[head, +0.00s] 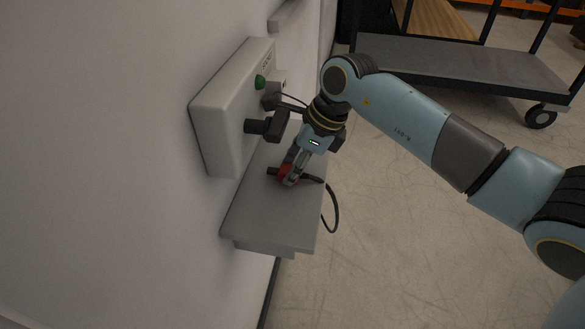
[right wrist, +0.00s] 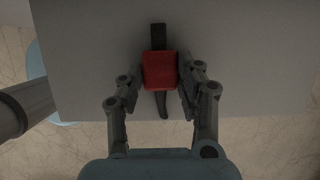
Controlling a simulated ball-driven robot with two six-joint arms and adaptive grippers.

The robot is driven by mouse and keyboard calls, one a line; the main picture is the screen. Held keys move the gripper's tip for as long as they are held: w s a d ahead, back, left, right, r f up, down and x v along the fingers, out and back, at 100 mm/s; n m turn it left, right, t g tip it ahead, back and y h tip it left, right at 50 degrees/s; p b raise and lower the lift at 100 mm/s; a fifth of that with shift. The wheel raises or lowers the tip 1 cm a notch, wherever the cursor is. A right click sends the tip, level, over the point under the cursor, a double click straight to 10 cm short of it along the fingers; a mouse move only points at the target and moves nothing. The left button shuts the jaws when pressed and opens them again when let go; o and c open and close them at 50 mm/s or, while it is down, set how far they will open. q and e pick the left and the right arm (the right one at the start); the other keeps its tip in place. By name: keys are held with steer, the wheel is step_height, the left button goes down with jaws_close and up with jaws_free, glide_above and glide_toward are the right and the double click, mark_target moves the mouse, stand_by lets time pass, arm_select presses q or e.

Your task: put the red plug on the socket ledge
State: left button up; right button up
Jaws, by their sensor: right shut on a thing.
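The red plug (head: 287,175) is at the top of the grey socket ledge (head: 268,216), over its middle, with a black cable running off to the right. My right gripper (head: 290,176) comes down from above and is shut on the red plug. In the right wrist view the plug (right wrist: 160,71) sits between the two fingers (right wrist: 160,85), with the grey ledge (right wrist: 90,60) behind it. I cannot tell whether the plug touches the ledge. My left gripper is not in view.
A black cable (head: 336,210) loops past the ledge's right edge. A dark cart (head: 460,62) stands on the floor at the back right.

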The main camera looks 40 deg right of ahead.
steer(key=shift+w+a+r, duration=0.15)
steer(key=shift+w, duration=0.05)
steer(key=o, duration=1.2)
steer(key=shift+w, duration=0.1)
steer(key=shift+r, duration=0.4)
steer(key=v, duration=0.7)
steer(key=s+v, duration=0.1)
steer(key=v, duration=0.3)
steer(key=shift+d+f, duration=0.15)
steer(key=shift+d, duration=0.15)
